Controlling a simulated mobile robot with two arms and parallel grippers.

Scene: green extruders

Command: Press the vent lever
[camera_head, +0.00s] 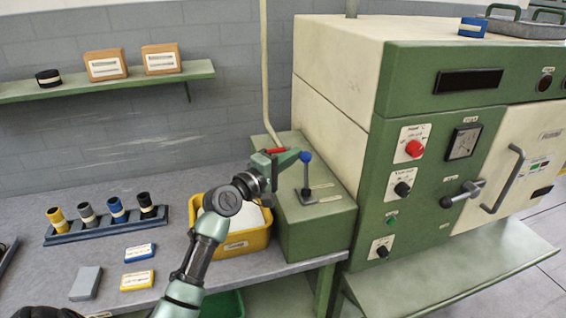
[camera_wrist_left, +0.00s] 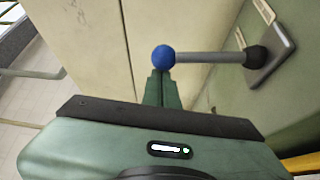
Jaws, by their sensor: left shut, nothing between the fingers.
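The vent lever (camera_head: 306,175) stands upright on top of a green box (camera_head: 318,222). It has a blue ball knob (camera_head: 305,157) on a grey rod with a dark base plate. In the left wrist view the knob (camera_wrist_left: 164,56) sits right at the tips of my left gripper (camera_wrist_left: 161,84), with the rod (camera_wrist_left: 208,57) running right to its base plate (camera_wrist_left: 272,52). My left gripper (camera_head: 296,157) is shut with nothing between its fingers. Its tips are at the knob; I cannot tell whether they touch it. My right gripper is not in view.
A yellow bin (camera_head: 238,241) stands left of the green box, below my left arm. A red handle (camera_head: 276,151) shows behind the gripper near a pale pipe (camera_head: 265,75). The large green and cream machine (camera_head: 400,190) stands close on the right. A rack (camera_head: 108,226) of coloured cylinders is on the bench.

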